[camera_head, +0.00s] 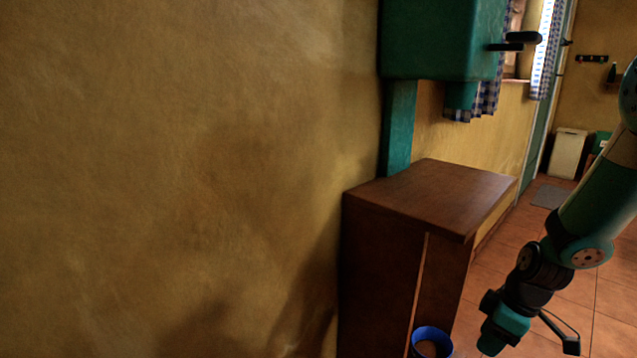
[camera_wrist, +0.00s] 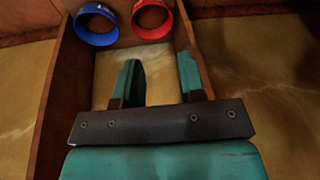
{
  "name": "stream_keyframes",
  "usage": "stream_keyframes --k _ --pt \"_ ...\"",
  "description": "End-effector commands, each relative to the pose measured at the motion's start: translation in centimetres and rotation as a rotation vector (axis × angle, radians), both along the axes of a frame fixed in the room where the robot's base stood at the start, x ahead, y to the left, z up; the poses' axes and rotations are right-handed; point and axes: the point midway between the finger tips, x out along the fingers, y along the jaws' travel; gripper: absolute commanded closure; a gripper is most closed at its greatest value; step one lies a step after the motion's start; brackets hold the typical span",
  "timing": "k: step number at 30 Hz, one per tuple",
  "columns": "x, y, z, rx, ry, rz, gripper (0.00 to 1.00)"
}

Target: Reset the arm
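My gripper (camera_wrist: 161,68) shows in the wrist view with its two teal fingers spread apart. Nothing is between the fingers. In the head view my arm hangs down at the right side, and its teal end (camera_head: 503,328) is low beside the wooden cabinet; the fingers are not clear there.
A blue round thing (camera_wrist: 97,42) and a red round thing (camera_wrist: 153,34) are beyond the fingers, inside a wooden frame. A blue rim (camera_head: 433,331) shows beside the brown cabinet (camera_head: 440,192). A teal box (camera_head: 440,40) hangs above. A yellow wall (camera_head: 180,170) fills the left; tiled floor lies right.

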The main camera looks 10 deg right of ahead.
Motion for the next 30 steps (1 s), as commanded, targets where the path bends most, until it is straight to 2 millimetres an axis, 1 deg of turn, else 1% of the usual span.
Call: stream_keyframes --k 1,3,6,9,13,14,15,17,18,20,21,23,24,26,27,30 --pt "-0.3 1.6 2.4 -0.029 0.005 -0.07 0.64" --pt "-1.3 3.4 5.2 -0.064 0.018 -0.211 0.64" --pt "-3.0 5.5 8.4 -0.096 0.016 -0.404 0.64" --pt "-4.9 7.1 10.9 -0.107 0.0 -0.58 0.64" --pt "-7.5 8.6 13.3 -0.096 -0.034 -0.79 0.64" --pt "-8.0 9.1 13.8 -0.083 -0.036 -0.815 0.64" --pt "-8.4 11.3 14.6 -0.043 -0.008 -0.74 0.64" --pt "-9.6 13.9 15.7 0.003 0.023 -0.65 0.64" --pt "-10.4 15.5 16.5 0.029 0.043 -0.589 0.64" --pt "-12.0 17.7 17.6 0.062 0.07 -0.496 0.64" --pt "-13.1 19.0 18.4 0.081 0.088 -0.433 0.64" --pt "-14.9 20.7 19.5 0.106 0.111 -0.337 0.64" --pt "-16.2 21.7 20.2 0.118 0.125 -0.272 0.64" --pt "-18.2 23.0 21.3 0.134 0.144 -0.171 0.64" --pt "-18.7 23.2 22.8 0.135 0.153 -0.15 0.64" --pt "-18.4 23.0 25.4 0.132 0.154 -0.162 0.64"
